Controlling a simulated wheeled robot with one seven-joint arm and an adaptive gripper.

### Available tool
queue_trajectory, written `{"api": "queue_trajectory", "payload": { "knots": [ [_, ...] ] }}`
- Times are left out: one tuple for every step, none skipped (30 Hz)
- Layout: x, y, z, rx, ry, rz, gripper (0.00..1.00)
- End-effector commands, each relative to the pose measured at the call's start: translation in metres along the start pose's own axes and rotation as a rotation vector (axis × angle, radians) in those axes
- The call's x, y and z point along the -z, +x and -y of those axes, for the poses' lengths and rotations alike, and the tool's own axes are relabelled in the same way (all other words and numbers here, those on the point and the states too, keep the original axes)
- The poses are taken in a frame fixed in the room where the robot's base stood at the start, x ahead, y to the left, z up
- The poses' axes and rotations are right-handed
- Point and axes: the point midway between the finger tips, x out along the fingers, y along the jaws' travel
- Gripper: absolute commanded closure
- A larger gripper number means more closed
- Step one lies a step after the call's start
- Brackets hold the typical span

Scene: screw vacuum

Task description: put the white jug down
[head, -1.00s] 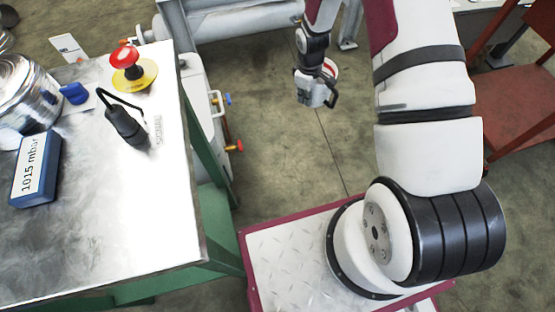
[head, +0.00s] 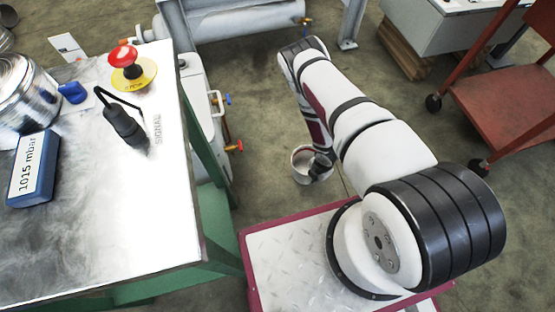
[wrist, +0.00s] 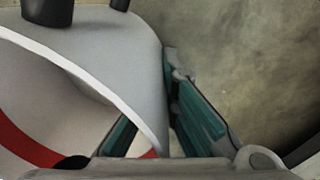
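The white jug (wrist: 125,55) fills the left of the wrist view, with a red band inside and black handle parts at the top edge. My gripper (wrist: 158,105) has one teal-padded finger inside the jug's mouth and the other outside, pinching its wall. In the head view the jug (head: 301,174) hangs at the end of my arm, right of the bench, above or near the floor; its height is unclear. My gripper (head: 320,168) is partly hidden there by the arm and jug.
A metal-topped green bench (head: 100,220) on the left holds a blue 1015 mbar gauge (head: 35,170), a red emergency button (head: 124,57) and a black plug (head: 125,125). A red trolley (head: 505,105) stands right. Bare floor (head: 255,150) lies between bench and arm.

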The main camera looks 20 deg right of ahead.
Motion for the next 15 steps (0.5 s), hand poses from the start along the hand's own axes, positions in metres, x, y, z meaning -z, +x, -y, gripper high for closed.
{"api": "queue_trajectory", "payload": {
  "knots": [
    [0.003, 0.005, 0.006, 0.001, -0.022, -0.001, 1.0],
    [0.004, 0.007, 0.009, 0.001, -0.032, -0.002, 1.0],
    [0.005, 0.009, 0.01, 0.0, -0.042, -0.002, 1.0],
    [0.006, 0.01, 0.01, -0.002, -0.048, -0.002, 1.0],
    [0.007, 0.011, 0.009, -0.003, -0.052, -0.002, 1.0],
    [0.008, 0.013, 0.006, -0.005, -0.055, -0.002, 1.0],
    [0.009, 0.014, 0.002, -0.006, -0.056, -0.003, 1.0],
    [0.01, 0.015, -0.003, -0.007, -0.056, -0.003, 1.0],
    [0.012, 0.017, -0.011, -0.007, -0.056, -0.003, 1.0],
    [0.013, 0.018, -0.018, -0.009, -0.055, -0.003, 1.0],
    [0.014, 0.019, -0.025, -0.008, -0.053, -0.003, 1.0],
    [0.017, 0.021, -0.035, -0.009, -0.053, -0.003, 1.0],
    [0.018, 0.022, -0.042, -0.009, -0.053, -0.002, 1.0],
    [0.02, 0.024, -0.049, -0.008, -0.053, -0.003, 1.0],
    [0.022, 0.025, -0.058, -0.008, -0.053, -0.003, 1.0]
  ]
}}
